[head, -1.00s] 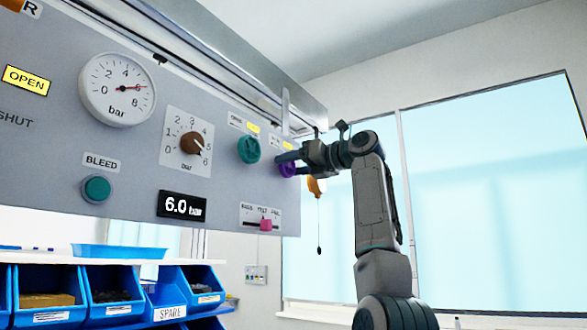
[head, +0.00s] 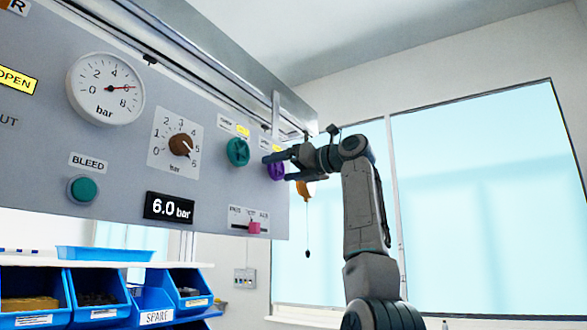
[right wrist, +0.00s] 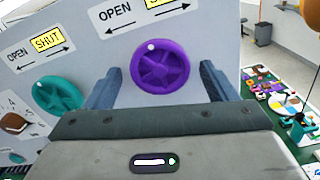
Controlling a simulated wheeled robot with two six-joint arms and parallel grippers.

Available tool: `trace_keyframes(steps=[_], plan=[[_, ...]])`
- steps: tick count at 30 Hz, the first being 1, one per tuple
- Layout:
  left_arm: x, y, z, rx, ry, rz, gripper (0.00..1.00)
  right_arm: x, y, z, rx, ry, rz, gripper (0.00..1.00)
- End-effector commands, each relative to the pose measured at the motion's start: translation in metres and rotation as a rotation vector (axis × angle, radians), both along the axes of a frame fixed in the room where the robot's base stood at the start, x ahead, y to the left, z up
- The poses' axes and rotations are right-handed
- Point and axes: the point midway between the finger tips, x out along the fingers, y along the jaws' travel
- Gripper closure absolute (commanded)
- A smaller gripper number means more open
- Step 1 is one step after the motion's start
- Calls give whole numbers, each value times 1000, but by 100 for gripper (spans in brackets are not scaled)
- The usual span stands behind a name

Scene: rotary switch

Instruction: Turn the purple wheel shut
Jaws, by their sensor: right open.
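The purple wheel (head: 276,168) is on the grey panel, near its right end. In the right wrist view the purple wheel (right wrist: 160,66) shows whole, with spokes and a pale dot at its upper left rim. Above it a label (right wrist: 140,14) reads OPEN at left, with a yellow field at right that is cut off by the frame. My right gripper (head: 278,166) is open. In the right wrist view its two fingers (right wrist: 158,84) stand to the left and right of the wheel, with gaps on both sides. I cannot tell whether they touch it. My left gripper is not in view.
A teal wheel (head: 237,152) with its own OPEN/SHUT label sits left of the purple one. Blue bins (head: 100,300) stand below.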

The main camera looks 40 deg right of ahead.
Motion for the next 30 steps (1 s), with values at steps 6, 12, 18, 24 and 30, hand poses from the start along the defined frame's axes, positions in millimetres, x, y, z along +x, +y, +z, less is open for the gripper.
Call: trace_keyframes(steps=[6, 12, 18, 24, 30], plan=[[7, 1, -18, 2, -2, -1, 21, -34, -15, -4, 2, -5, -2, 21], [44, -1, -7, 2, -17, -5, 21, -64, -27, -3, 1, -2, 0, 21], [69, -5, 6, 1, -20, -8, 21, -84, -36, -3, 1, 0, -1, 21], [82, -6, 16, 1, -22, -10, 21, -94, -40, -2, 1, 1, 0, 21], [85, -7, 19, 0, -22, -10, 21, -96, -40, -1, 0, 2, 0, 21]])
